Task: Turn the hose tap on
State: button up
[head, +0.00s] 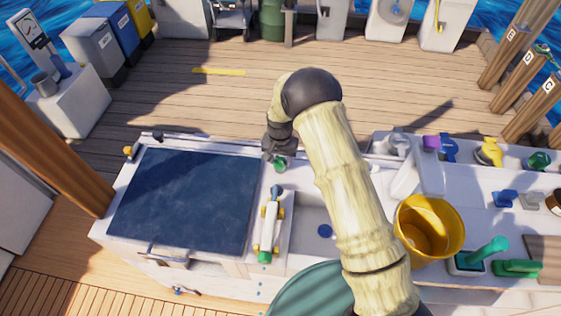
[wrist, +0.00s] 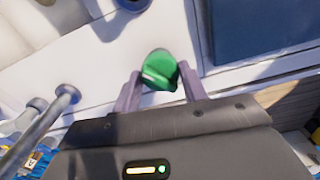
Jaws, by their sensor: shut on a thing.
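A small round green knob (head: 280,166), which looks like the handle of the hose tap, stands on the white counter just right of the dark blue hatch panel. It also shows in the wrist view (wrist: 157,66), with a paler raised ridge across its top. My gripper (head: 277,157) reaches down over it from above. In the wrist view my gripper (wrist: 159,76) has one finger on each side of the knob and is shut on it. The knob's base and any spout are hidden.
The dark blue hatch panel (head: 187,203) lies left of the knob. A narrow tray with a green and white object (head: 270,226) is in front of it. A yellow bucket (head: 428,230) stands to the right, beyond my arm. The deck (head: 225,100) behind is mostly clear.

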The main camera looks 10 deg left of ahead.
aim_at(280, 159)
jog(key=n+b, duration=0.1)
jog(key=n, duration=0.4)
jog(key=shift+n+b, duration=0.3)
jog(key=shift+b, duration=0.1)
jog(key=shift+r+n+b, duration=0.1)
jog(key=shift+n+b, duration=0.25)
jog(key=shift+n, duration=1.95)
jog(key=o, duration=1)
jog(key=shift+c, duration=0.2)
notch_tip(280, 159, up, 17)
jog(key=b, duration=0.2)
jog(key=shift+r, duration=0.15)
jog(key=shift+w, duration=0.1)
